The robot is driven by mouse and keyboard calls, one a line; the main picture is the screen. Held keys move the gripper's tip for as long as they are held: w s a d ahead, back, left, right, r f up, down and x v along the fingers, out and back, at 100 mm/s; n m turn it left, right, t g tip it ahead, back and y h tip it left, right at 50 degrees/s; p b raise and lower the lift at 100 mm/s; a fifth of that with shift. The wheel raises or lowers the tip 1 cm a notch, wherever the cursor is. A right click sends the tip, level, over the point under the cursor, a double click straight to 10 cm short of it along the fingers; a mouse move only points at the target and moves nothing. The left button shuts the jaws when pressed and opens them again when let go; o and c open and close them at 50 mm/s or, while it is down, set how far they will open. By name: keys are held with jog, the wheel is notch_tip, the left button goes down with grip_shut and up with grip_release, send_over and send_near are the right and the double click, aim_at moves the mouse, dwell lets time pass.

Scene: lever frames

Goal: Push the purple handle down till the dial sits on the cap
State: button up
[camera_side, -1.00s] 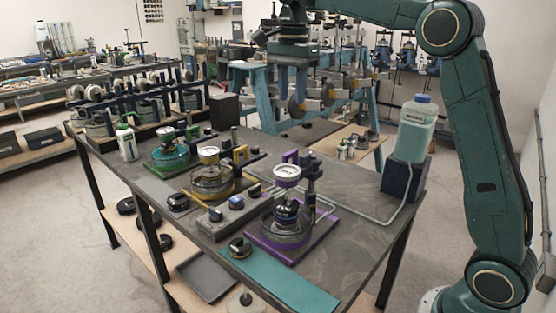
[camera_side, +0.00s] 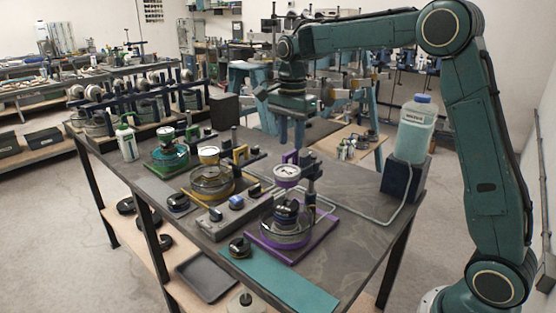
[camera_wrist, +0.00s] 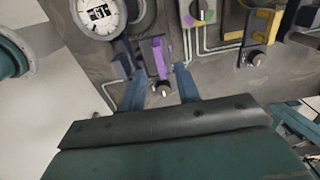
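The purple handle (camera_side: 290,157) stands raised behind the white dial (camera_side: 287,175) at the right-hand station. The dial is held above the dark cap (camera_side: 286,211), apart from it. The cap sits on a round body on a purple base plate (camera_side: 256,248). My gripper (camera_side: 291,144) points down just above the handle. The dial (camera_wrist: 98,14) is at the top left there. Contact with the handle cannot be seen.
A similar yellow station (camera_side: 212,182) and a green one (camera_side: 168,155) stand to the left. A control box (camera_side: 226,213) with knobs sits in front. A jug (camera_side: 414,128) on a dark block stands at the right. Grey tubing runs across the bench.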

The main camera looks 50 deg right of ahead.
jog(key=shift+f, duration=1.2)
grip_shut()
